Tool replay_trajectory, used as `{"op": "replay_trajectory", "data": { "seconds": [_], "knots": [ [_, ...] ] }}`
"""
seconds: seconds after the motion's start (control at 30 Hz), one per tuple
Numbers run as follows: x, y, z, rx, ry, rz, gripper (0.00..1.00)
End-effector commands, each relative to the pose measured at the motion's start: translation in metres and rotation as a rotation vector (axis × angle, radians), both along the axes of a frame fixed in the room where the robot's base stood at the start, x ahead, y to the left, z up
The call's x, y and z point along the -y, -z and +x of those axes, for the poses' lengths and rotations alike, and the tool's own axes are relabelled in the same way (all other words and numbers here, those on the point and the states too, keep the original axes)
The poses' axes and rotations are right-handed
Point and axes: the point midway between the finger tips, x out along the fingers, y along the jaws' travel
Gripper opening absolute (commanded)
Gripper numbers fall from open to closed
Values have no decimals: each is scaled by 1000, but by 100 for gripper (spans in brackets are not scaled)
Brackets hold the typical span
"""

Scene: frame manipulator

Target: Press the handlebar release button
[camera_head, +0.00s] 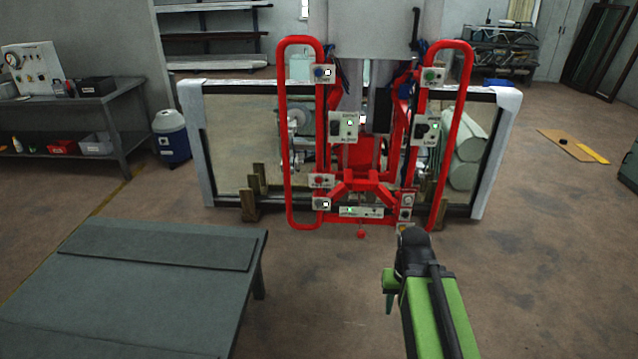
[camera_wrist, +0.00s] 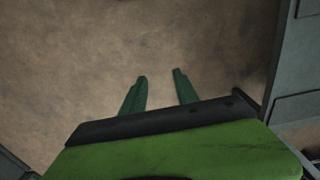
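The red frame manipulator (camera_head: 287,130) stands ahead, with a tall looped handlebar on each side. Small control plates are fixed to it: a blue button at upper left (camera_head: 319,73), a green button at upper right (camera_head: 430,76), a red button at lower left (camera_head: 319,181) and several others lower down. Their labels are too small to read, so I cannot tell which is the handlebar release button. My gripper (camera_wrist: 159,75) points down at bare floor in the wrist view, its two green fingers apart with nothing between them. In the head view my green arm is in front, lower right of the manipulator.
A grey table (camera_head: 140,295) fills the lower left. A large framed pane (camera_head: 235,150) stands behind the manipulator on wooden blocks. The floor on the right is mostly clear.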

Motion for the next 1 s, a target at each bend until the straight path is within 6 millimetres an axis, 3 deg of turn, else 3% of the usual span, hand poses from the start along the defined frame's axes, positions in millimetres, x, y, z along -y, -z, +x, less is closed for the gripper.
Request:
{"op": "replay_trajectory", "data": {
  "seconds": [0.03, 0.3, 1.0],
  "knots": [
    [0, 0, 0, 0, 0, 0, 35],
    [0, 0, 0, 0, 0, 0, 0],
    [0, 0, 0, 0, 0, 0, 0]
  ]
}}
